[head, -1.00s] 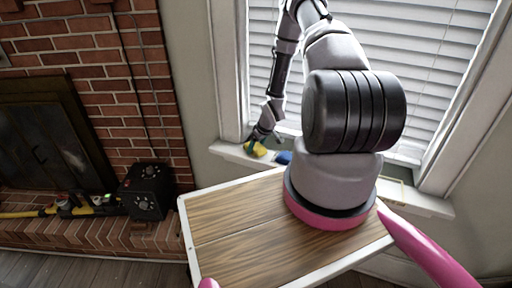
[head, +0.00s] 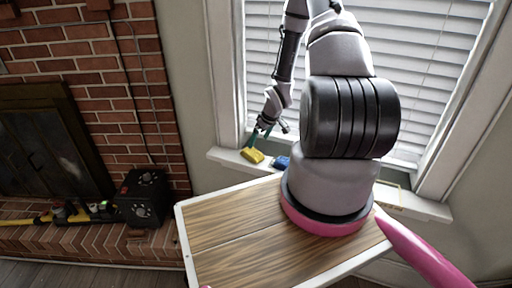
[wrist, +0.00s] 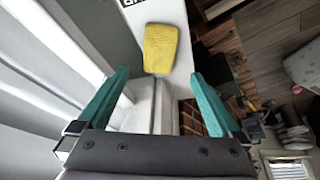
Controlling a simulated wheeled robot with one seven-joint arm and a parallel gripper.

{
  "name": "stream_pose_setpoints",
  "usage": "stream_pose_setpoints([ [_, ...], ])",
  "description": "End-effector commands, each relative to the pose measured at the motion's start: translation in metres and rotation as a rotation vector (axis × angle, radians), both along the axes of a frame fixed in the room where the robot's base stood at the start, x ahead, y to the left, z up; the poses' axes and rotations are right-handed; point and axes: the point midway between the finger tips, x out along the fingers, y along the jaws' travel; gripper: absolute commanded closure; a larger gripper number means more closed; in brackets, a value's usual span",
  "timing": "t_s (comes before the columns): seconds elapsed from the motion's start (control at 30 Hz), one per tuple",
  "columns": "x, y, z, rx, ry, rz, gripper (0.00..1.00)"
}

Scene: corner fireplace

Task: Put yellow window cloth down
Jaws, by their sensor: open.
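The yellow window cloth (head: 252,155) lies on the white window sill (head: 228,154), near its left end. In the wrist view the cloth (wrist: 160,48) lies flat on the pale sill surface, beyond my fingertips. My gripper (head: 262,139) is just above the cloth in the head view. Its two teal fingers are spread wide in the wrist view (wrist: 160,80), with nothing held between them. The cloth looks apart from both fingers.
A blue item (head: 282,162) lies on the sill just right of the cloth. The window blinds (head: 375,60) rise close behind the sill. A brick fireplace with a black box (head: 146,197) on its hearth stands at the left.

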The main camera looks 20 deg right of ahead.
Motion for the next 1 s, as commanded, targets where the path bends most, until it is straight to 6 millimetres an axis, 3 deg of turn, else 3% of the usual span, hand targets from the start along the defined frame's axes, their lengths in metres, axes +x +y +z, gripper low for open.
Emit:
stream_pose_setpoints([
  [0.1,-0.005,-0.002,0.014,0.0,-0.002,-0.001,0.0],
  [0.47,-0.005,-0.005,0.033,-0.01,-0.002,-0.009,0.0],
  [0.57,0.0,-0.009,0.059,-0.032,-0.004,-0.035,0.0],
  [0.77,0.005,-0.013,0.139,-0.079,-0.012,-0.125,0.0],
  [1.0,-0.007,-0.005,0.236,-0.097,-0.036,-0.252,0.0],
])
